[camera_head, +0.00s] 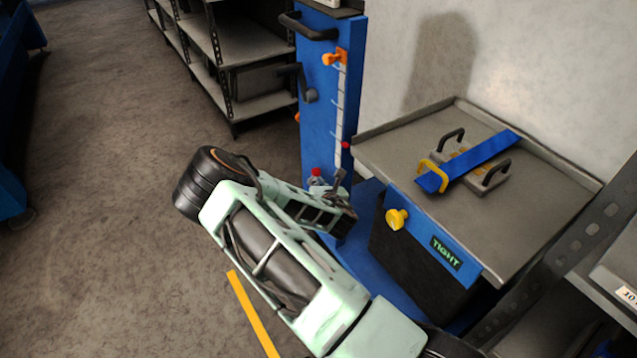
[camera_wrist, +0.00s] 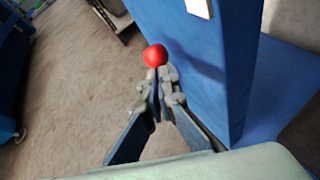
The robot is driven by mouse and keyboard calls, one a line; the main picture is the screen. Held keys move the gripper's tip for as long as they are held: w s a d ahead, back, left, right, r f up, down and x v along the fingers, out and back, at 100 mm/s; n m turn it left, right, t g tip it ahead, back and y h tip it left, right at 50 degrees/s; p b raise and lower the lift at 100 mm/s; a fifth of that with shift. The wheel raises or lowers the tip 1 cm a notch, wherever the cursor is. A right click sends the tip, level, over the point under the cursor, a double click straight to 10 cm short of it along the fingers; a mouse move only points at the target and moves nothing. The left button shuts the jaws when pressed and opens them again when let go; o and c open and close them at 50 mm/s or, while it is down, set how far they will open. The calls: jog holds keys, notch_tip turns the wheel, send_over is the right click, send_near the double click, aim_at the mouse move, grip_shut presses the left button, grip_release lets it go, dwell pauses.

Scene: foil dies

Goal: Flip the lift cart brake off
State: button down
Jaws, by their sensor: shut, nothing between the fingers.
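The lift cart has a blue column (camera_head: 321,115) and a grey tray top (camera_head: 400,148). A red ball knob (camera_head: 316,172) sits low in front of the column; I take it to be the brake lever's end, but its lever is mostly hidden. My gripper (camera_head: 338,180) is low beside the column, just right of the knob. In the wrist view my gripper (camera_wrist: 164,78) is shut and empty. The red knob (camera_wrist: 155,55) shows right at the fingertips; whether they touch it I cannot tell.
A yellow knob (camera_head: 397,219) and a "TIGHT" label (camera_head: 446,253) are on the tray's front. A die with a blue strip (camera_head: 468,162) lies on the tray. An orange knob (camera_head: 335,57) and black handles are on the column. Shelves (camera_head: 245,50) stand behind.

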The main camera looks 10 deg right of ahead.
jog(key=shift+w+a+r+p, duration=0.15)
jog(key=shift+w+r+p, duration=0.1)
jog(key=shift+r+p, duration=0.15)
